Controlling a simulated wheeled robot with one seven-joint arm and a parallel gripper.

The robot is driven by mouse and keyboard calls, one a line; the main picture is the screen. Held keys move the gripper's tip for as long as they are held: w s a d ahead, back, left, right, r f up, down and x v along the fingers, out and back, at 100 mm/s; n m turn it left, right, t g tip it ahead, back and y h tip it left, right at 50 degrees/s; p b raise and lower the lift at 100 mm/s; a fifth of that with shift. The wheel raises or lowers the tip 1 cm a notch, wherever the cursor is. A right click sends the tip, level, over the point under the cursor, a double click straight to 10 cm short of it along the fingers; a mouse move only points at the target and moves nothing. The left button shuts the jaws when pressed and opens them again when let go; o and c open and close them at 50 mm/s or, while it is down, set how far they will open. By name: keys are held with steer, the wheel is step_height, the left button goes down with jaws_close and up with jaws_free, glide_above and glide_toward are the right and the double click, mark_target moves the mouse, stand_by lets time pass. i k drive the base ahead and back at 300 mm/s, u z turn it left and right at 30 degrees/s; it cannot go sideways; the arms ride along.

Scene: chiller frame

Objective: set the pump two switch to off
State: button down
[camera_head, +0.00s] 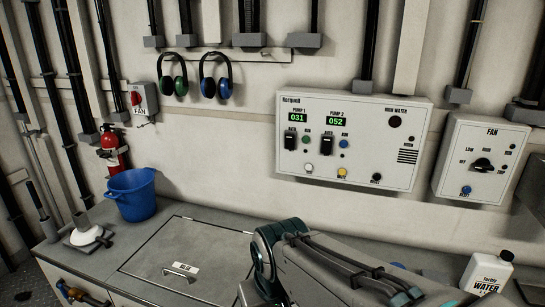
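A white control panel (400,138) is fixed to the wall right of centre. Its pump two part has a green display reading 052 (336,122) and the pump two switch (327,145), a black switch below it.
A fan box (483,150) with a black knob is right of the panel. Ear defenders (215,77) hang to the left. A blue bucket (135,195), a hatch (180,250) and a white water jug (487,273) are on the counter. The space before the panel is clear.

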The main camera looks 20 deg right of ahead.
mark_target(326, 143)
steer(key=u, duration=0.05)
steer(key=k, duration=0.55)
steer(key=z, duration=0.8)
steer(key=i, duration=0.45)
